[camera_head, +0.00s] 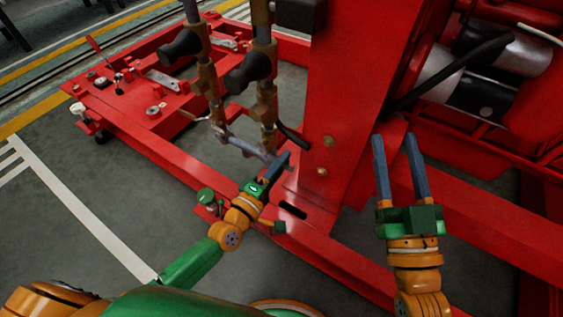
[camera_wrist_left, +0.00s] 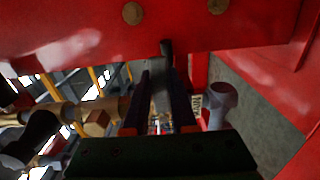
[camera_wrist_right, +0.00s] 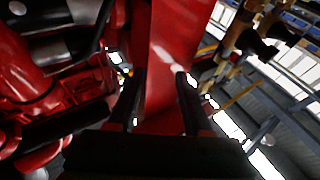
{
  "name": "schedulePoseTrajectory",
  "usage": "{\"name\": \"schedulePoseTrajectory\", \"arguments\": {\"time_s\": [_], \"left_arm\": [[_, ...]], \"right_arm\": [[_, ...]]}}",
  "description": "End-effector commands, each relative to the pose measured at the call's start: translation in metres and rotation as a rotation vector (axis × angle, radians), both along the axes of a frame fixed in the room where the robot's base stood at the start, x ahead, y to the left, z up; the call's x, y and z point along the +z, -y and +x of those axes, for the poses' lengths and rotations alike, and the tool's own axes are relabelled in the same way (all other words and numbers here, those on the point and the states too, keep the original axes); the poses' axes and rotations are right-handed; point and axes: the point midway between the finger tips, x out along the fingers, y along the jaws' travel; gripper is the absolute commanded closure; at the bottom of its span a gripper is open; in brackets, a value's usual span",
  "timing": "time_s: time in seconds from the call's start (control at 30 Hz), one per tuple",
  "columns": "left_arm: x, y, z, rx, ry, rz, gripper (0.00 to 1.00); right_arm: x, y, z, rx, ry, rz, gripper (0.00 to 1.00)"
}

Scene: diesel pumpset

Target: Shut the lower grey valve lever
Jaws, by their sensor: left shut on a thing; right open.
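My left gripper (camera_head: 282,160) is at the foot of the brass and grey pipework, beside the red upright plate. Its fingers are shut on a narrow grey lever (camera_wrist_left: 160,94), which shows between them in the left wrist view with a dark tip just past the fingertips. In the head view the fingers hide most of this lever. A grey pipe (camera_head: 246,147) runs low from the valves towards these fingers. A dark lever (camera_head: 292,135) sticks out from the pipework just above. My right gripper (camera_head: 395,138) is open and empty in front of the red frame, to the right.
The red upright plate (camera_head: 345,95) with brass bolts stands close to the fingers of my left gripper. Two vertical pipes with black-handled valves (camera_head: 185,45) rise behind. A red base frame (camera_head: 180,160) surrounds the area. Engine parts (camera_head: 490,75) fill the right. Grey floor lies open at left.

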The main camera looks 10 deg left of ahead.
Motion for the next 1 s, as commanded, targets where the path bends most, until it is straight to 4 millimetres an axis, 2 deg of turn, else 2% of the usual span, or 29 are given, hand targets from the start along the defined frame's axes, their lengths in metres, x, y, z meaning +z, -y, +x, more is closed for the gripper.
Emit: {"name": "schedulePoseTrajectory", "arguments": {"time_s": [0.1,0.13,0.23,0.6,0.67,0.8,1.0], "left_arm": [[0.000,0.000,0.000,-0.001,0.001,0.001,1.00],[0.000,0.000,0.000,-0.001,0.001,0.001,0.73],[0.000,0.000,0.000,-0.001,0.001,0.001,0.46],[0.001,-0.002,-0.004,0.000,0.000,0.002,0.45],[0.001,-0.004,-0.012,-0.001,-0.002,0.004,0.45],[0.001,-0.013,-0.035,-0.002,-0.004,0.005,0.45],[0.001,-0.022,-0.061,-0.001,-0.001,0.004,0.45]], "right_arm": [[0.000,0.000,0.000,0.000,0.000,0.000,0.50],[0.000,0.000,0.000,0.000,0.000,0.000,0.50],[0.000,0.000,0.000,0.000,0.000,0.000,0.50],[-0.003,0.000,0.002,-0.002,-0.023,-0.006,0.50],[-0.015,0.002,0.005,-0.009,-0.091,-0.022,0.50],[-0.052,0.006,0.011,-0.025,-0.286,-0.064,0.50],[-0.092,0.012,0.008,-0.040,-0.490,-0.107,0.50]]}}
